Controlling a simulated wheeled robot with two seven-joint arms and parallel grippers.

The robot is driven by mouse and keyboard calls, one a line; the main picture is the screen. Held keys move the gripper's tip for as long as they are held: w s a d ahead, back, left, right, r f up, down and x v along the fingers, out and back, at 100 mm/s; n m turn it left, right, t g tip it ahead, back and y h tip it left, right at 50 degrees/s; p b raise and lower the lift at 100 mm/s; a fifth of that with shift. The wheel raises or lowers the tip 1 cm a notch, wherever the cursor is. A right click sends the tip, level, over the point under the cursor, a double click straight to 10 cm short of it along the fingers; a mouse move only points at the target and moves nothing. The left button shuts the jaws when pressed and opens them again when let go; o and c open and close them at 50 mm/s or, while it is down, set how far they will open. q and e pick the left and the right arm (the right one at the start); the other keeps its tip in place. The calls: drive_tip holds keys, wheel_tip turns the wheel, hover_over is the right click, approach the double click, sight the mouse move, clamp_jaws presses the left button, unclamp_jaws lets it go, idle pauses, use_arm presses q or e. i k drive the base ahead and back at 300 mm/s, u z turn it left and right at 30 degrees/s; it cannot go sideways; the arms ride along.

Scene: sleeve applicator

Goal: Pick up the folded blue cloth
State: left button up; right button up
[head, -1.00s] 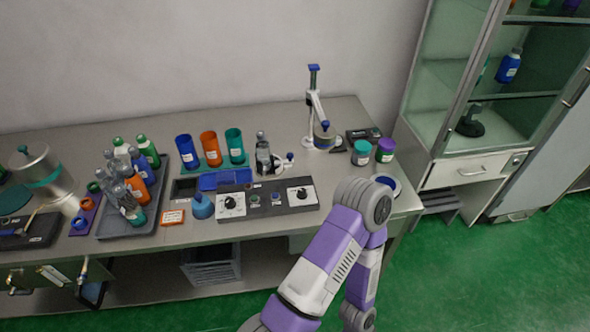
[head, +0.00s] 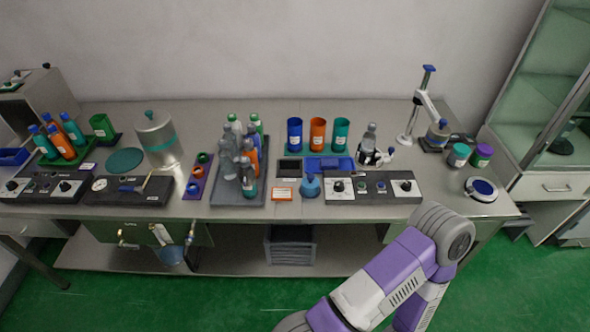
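A flat blue piece that looks like the folded blue cloth (head: 328,163) lies on the bench in the head view. It is beside a dark open tray, behind the dial panel and in front of the orange and teal cups. Nothing is touching it from above. One purple and white arm of mine rises from the bottom right, its grey elbow in front of the bench's right part. Neither of my grippers shows in this view.
The steel bench (head: 400,212) is crowded. A grey tray of bottles (head: 238,196) stands left of the cloth, a dial panel (head: 372,188) in front, and a stand (head: 421,108) to the right. A steel canister (head: 160,140) is farther left.

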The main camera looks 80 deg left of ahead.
sight(326, 163)
drive_tip(key=k, duration=0.45)
drive_tip(key=u, duration=0.8)
